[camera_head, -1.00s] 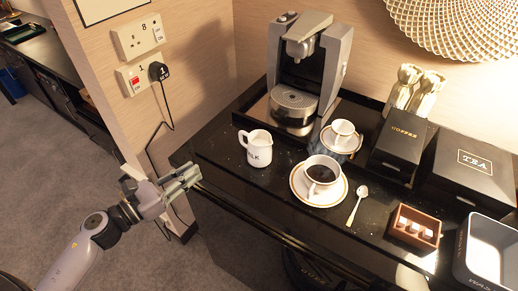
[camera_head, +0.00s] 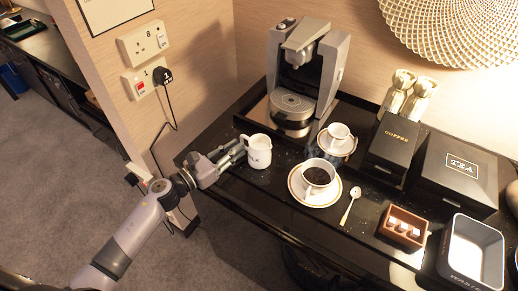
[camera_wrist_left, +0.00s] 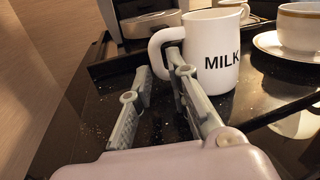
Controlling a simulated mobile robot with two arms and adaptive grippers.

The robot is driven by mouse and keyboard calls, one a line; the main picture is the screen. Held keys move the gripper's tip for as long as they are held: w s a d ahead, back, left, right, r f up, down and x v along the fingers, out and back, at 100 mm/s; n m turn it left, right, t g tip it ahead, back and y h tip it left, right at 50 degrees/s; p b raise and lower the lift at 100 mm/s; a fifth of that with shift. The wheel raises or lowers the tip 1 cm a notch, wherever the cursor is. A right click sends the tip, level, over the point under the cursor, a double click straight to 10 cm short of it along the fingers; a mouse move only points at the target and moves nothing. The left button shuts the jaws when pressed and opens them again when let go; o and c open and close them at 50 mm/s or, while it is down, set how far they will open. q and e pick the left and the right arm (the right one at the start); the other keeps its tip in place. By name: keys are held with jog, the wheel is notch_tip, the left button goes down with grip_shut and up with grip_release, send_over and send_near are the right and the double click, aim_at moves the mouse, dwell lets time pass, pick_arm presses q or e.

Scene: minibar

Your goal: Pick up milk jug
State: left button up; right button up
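The white milk jug (camera_head: 258,153), marked MILK, stands upright on the black counter (camera_head: 265,200). In the left wrist view the jug (camera_wrist_left: 213,50) is just ahead, with its handle (camera_wrist_left: 156,52) toward my gripper. My left gripper (camera_head: 238,151) is at the jug's left side, low above the counter. In the left wrist view its fingers (camera_wrist_left: 160,70) are apart, with the handle between or just beyond the tips; I cannot tell whether they touch it. My right gripper is not in view.
The coffee machine (camera_head: 306,75) and a small white cup (camera_head: 338,132) are behind. The counter's front edge lies below the jug.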

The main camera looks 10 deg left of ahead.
pick_arm(q)
jog(key=p+x, duration=0.1)
jog(key=x, duration=0.2)
jog(key=shift+w+d, duration=0.15)
jog(key=shift+w, duration=0.15)
jog(key=shift+s, duration=0.1)
jog(key=shift+c, duration=0.6)
grip_shut()
